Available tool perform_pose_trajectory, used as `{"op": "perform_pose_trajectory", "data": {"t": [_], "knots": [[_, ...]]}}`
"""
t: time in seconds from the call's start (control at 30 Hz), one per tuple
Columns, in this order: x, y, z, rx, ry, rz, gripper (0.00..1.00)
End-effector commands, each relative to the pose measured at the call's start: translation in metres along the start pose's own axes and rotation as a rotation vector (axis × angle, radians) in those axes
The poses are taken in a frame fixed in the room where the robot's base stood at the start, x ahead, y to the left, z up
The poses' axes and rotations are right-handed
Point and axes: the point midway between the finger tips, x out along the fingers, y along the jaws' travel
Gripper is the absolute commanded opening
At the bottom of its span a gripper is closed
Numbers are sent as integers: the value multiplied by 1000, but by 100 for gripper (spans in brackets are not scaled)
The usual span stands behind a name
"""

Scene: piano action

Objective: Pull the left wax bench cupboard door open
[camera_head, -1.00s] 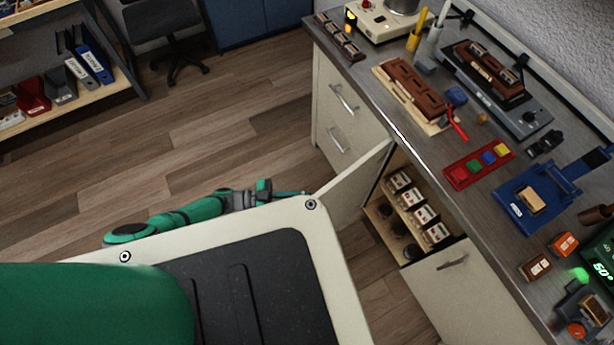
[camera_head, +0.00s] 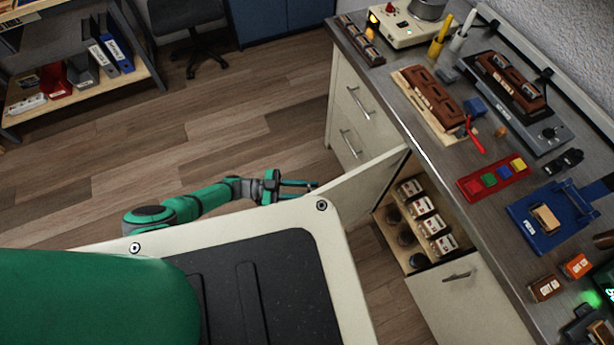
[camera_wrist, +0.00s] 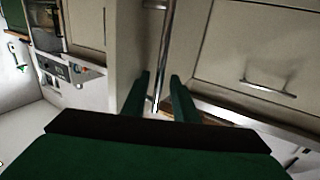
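The left wax bench cupboard door (camera_head: 362,184) stands open, swung out from the bench beside the drawers. In the head view its outer end is partly hidden behind my own body. My gripper (camera_head: 309,189) is at that outer end, with its two fingers apart. In the wrist view a vertical metal bar handle (camera_wrist: 166,45) runs down the pale door panel (camera_wrist: 131,40). The handle's lower end lies between my open fingers (camera_wrist: 158,92), with gaps visible beside it.
The open cupboard shows shelves with several labelled jars (camera_head: 424,207). The right cupboard door (camera_head: 470,300) is shut. Drawers (camera_head: 350,110) stand left of the opening; a drawer handle shows in the wrist view (camera_wrist: 268,88). The wooden floor (camera_head: 215,135) to the left is clear.

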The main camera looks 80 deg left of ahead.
Motion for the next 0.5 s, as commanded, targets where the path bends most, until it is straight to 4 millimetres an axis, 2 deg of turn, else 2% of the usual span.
{"op": "perform_pose_trajectory", "data": {"t": [0.3,0.5], "knots": [[-5,1,3,-1,-8,0,27],[-31,1,3,-1,-9,-1,27]]}}
